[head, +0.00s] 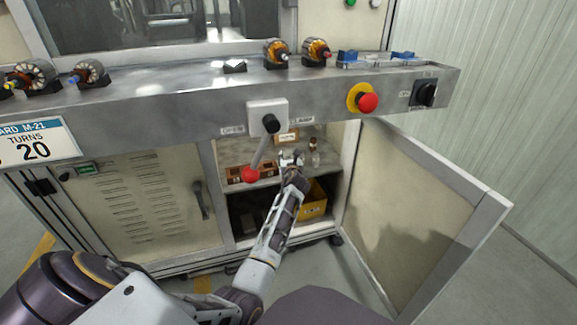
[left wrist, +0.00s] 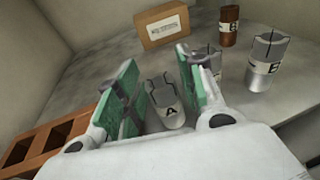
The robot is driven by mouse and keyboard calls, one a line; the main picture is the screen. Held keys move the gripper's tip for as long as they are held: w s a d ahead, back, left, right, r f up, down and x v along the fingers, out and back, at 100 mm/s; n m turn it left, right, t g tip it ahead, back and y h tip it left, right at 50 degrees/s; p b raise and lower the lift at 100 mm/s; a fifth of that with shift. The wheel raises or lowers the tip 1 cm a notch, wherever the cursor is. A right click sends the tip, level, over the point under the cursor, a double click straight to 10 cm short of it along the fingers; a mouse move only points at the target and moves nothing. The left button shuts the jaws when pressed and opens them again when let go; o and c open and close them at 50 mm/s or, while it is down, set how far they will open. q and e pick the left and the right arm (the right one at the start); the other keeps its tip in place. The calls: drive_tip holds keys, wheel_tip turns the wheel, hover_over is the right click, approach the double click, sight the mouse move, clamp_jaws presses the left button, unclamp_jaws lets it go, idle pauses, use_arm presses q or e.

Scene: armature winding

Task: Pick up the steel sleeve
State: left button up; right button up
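A steel sleeve marked A (left wrist: 165,103) stands on the cabinet shelf, a silvery cylinder with a pale label. My left gripper (left wrist: 160,88) is open, its two green-padded fingers on either side of sleeve A, with a visible gap to it. Another steel sleeve marked B (left wrist: 265,62) stands to the right, outside the fingers. A further silvery cylinder (left wrist: 215,62) is partly hidden behind the right finger. In the head view my left gripper (head: 292,160) is small inside the open cabinet. My right gripper is not in view.
A brown cylinder (left wrist: 229,27) and a labelled cardboard box (left wrist: 164,27) stand at the back of the shelf. A brown compartment tray (left wrist: 45,140) lies left of the gripper. A red-knobbed lever (head: 251,174) hangs before the opening; the cabinet door (head: 420,210) stands open right.

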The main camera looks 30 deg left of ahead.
sight(288, 157)
use_arm(q)
drive_tip(key=c, duration=0.8)
drive_tip(key=shift+c, duration=0.2)
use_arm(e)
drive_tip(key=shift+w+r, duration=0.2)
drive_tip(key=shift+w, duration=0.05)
use_arm(q)
drive_tip(key=shift+r, duration=0.1)
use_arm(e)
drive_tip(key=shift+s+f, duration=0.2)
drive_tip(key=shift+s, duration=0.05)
use_arm(q)
drive_tip(key=shift+r+p, duration=0.5)
drive_tip(key=shift+r, duration=0.1)
wheel_tip(288, 157, up, 6)
drive_tip(key=p, duration=0.3)
drive_tip(key=shift+p, duration=0.3)
drive_tip(key=shift+r+p, duration=0.55)
drive_tip(key=shift+r, duration=0.75)
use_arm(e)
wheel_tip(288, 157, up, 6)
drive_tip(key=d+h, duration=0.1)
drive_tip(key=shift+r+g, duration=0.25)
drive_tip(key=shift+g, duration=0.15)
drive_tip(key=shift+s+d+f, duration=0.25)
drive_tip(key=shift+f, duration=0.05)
